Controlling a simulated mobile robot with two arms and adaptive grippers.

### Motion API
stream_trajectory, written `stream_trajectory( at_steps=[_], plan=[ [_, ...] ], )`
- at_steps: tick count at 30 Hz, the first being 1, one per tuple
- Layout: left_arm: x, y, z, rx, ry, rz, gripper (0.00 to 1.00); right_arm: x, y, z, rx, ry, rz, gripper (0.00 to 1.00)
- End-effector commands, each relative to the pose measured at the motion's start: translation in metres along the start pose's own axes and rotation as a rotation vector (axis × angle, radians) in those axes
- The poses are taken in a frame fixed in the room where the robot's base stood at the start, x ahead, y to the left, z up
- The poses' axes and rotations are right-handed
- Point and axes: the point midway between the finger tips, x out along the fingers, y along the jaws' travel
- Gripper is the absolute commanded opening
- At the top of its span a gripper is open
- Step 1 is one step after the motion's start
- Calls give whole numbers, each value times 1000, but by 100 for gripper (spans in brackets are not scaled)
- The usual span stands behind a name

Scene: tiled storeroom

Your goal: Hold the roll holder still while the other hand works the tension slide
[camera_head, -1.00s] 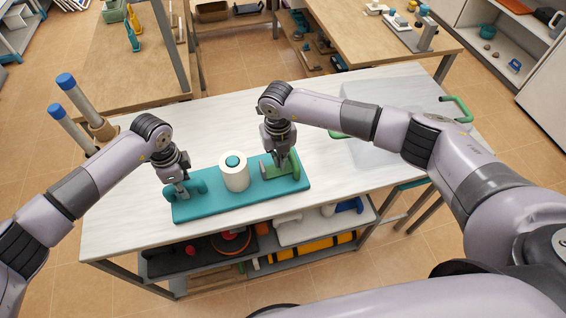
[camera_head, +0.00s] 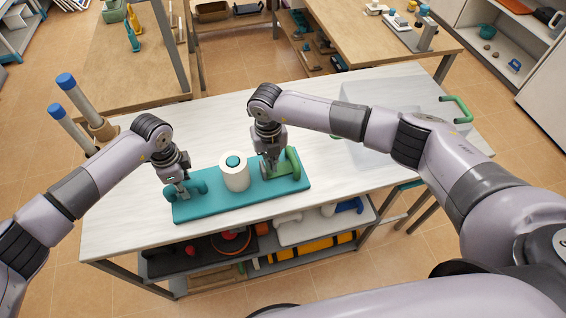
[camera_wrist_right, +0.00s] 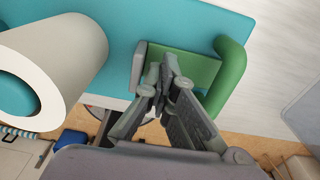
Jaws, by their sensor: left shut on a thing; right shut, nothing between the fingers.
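The roll holder is a long teal base (camera_head: 215,208) on the white-topped table, with a white roll (camera_head: 234,180) upright near its middle. The green tension slide with its upright handle (camera_head: 293,163) sits at the base's right end; it also shows in the right wrist view (camera_wrist_right: 231,72), with a grey pad (camera_wrist_right: 138,68) on its roll-side edge. My left gripper (camera_head: 183,192) is shut on the teal handle (camera_head: 199,187) at the base's left end. My right gripper (camera_head: 268,173) is shut and empty over the slide's green plate, between the roll and the green handle; its tips (camera_wrist_right: 166,70) are beside the pad.
A clear box-like cover with green handles (camera_head: 458,108) stands on the table's right part. The table top (camera_head: 130,215) is bare in front of and behind the holder. A lower shelf (camera_head: 195,262) holds assorted items. Two blue-capped posts (camera_head: 75,95) stand beyond the left edge.

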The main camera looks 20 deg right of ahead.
Motion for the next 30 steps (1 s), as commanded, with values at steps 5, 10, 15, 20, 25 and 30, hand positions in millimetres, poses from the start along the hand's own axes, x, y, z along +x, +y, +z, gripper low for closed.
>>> stream_trajectory(
  at_steps=[5,10,15,20,25,30],
  plan=[
    [0,0,-1,1,2,0,0,0,5,0,-1,0,0,0],
    [0,0,-1,1,2,0,0,0,10,0,-2,-1,0,0],
    [0,0,-1,1,1,0,0,0,12,0,-2,-1,2,0],
    [0,0,-1,1,2,0,0,0,13,0,-2,-1,2,0],
    [0,0,-1,1,2,0,0,0,13,0,-2,0,2,0],
    [0,0,-1,1,2,0,0,0,16,0,-2,0,2,0]
  ],
)
